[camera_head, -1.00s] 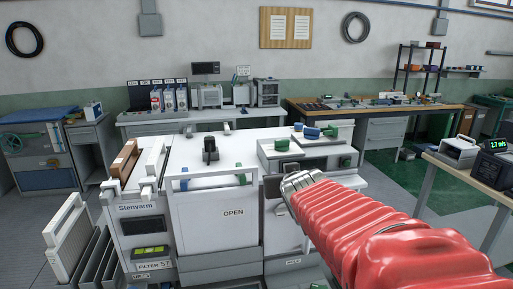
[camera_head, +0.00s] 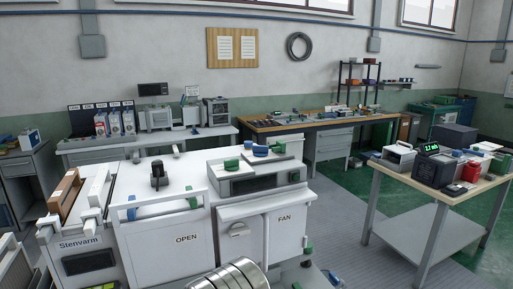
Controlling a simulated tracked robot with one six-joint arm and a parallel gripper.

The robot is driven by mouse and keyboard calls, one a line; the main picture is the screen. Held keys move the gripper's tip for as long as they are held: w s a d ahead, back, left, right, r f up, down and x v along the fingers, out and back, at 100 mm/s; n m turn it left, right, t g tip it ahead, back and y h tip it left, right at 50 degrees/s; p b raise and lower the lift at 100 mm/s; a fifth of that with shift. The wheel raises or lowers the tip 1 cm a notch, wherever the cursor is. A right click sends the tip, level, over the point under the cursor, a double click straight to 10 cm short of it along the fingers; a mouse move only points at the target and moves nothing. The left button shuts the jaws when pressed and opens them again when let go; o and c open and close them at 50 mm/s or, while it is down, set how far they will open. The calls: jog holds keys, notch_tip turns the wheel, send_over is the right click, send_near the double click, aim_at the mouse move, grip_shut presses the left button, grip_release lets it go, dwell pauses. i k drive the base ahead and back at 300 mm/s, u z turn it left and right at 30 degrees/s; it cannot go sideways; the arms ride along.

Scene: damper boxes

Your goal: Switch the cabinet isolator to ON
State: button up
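The white cabinet (camera_head: 172,240) stands at left centre in the head view, with panels reading OPEN and FAN. A black upright knob (camera_head: 158,175) sits on its top; I cannot read an ON or OFF mark, nor tell whether it is the isolator. A grey control box (camera_head: 250,184) with a dark display and a green knob (camera_head: 294,176) stands on the right part of the cabinet. A ridged metal part of my arm shows at the bottom edge, in front of the cabinet. No gripper fingers show.
Blue and green cylindrical parts (camera_head: 260,151) lie on top of the cabinet. Brown and white filter-like panels fill its left side. A table with instruments (camera_head: 415,245) stands to the right. Open floor (camera_head: 345,245) lies between cabinet and table. Workbenches line the back wall.

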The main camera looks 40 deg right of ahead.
aim_at(259, 151)
jog(key=k, duration=1.35)
jog(key=z, duration=0.55)
jog(key=i, duration=1.5)
